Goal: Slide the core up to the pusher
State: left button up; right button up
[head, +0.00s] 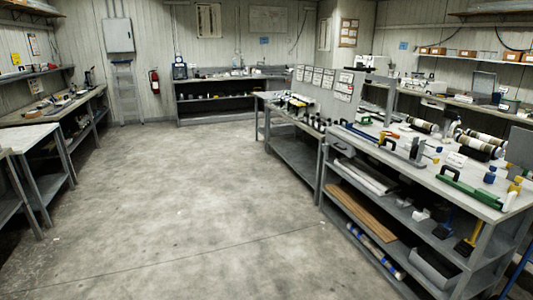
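Several dark and pale cylinders (420,125) that look like core liners lie on the workbench (425,170) at the right. One more (485,138) lies farther right on the same bench top. They are small and far off, so I cannot tell which is the core. I cannot make out the pusher for certain among the metal and coloured tools there. Neither of my grippers shows in the head view.
The grey floor (190,200) is clear through the middle. Workbenches line the left side, and another bench (230,80) stands at the back wall. A lower bench (295,155) adjoins the right workbench. A red fire extinguisher (155,82) hangs on the back wall.

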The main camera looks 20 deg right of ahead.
aim_at(500, 142)
jog(key=z, duration=0.5)
jog(key=i, duration=2.1)
jog(key=z, duration=1)
jog(key=i, duration=2.45)
jog(key=z, duration=1)
jog(key=i, duration=0.85)
jog(key=z, duration=0.4)
